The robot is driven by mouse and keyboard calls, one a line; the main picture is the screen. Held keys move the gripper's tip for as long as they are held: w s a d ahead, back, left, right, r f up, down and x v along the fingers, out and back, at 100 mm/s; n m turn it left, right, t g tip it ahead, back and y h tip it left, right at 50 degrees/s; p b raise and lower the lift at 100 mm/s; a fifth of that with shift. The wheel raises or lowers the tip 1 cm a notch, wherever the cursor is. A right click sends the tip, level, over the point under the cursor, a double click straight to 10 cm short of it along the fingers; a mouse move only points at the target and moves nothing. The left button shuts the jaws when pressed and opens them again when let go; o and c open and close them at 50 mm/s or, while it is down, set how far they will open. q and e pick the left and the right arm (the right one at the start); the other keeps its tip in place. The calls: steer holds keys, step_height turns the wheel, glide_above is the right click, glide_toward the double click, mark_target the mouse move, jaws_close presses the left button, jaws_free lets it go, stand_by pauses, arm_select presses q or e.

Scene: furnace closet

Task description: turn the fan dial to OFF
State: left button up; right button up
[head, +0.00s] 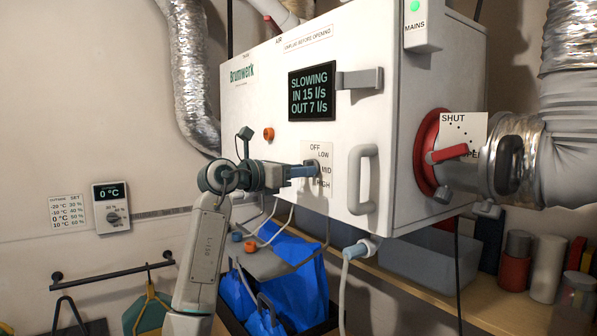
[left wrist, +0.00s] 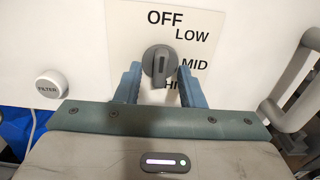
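The fan dial (left wrist: 159,64) is a dark grey round knob with a raised grip bar, on a white label plate (left wrist: 125,25) reading OFF, LOW, MID and HIGH. Its bar stands nearly upright, with its upper end towards OFF. My left gripper (left wrist: 159,80) is open, with one blue finger on each side of the dial. I cannot tell whether the fingers touch it. In the head view the left gripper (head: 304,171) reaches the plate from the left and partly hides the dial. The display (head: 312,91) reads SLOWING, IN 15 l/s, OUT 7 l/s. My right gripper is out of view.
The white unit (head: 265,85) carries a grey handle (head: 362,180) right of the dial and a red lever (head: 448,154) near SHUT. A white FILTER button (left wrist: 52,84) lies left of the dial. A blue bag (head: 300,285) and a shelf (head: 430,285) are below.

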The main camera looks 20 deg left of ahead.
arm_select(q)
steer(key=b+v, duration=0.5)
steer(key=v, duration=0.5)
steer(key=shift+s+a, duration=0.25)
steer(key=shift+s, duration=0.1)
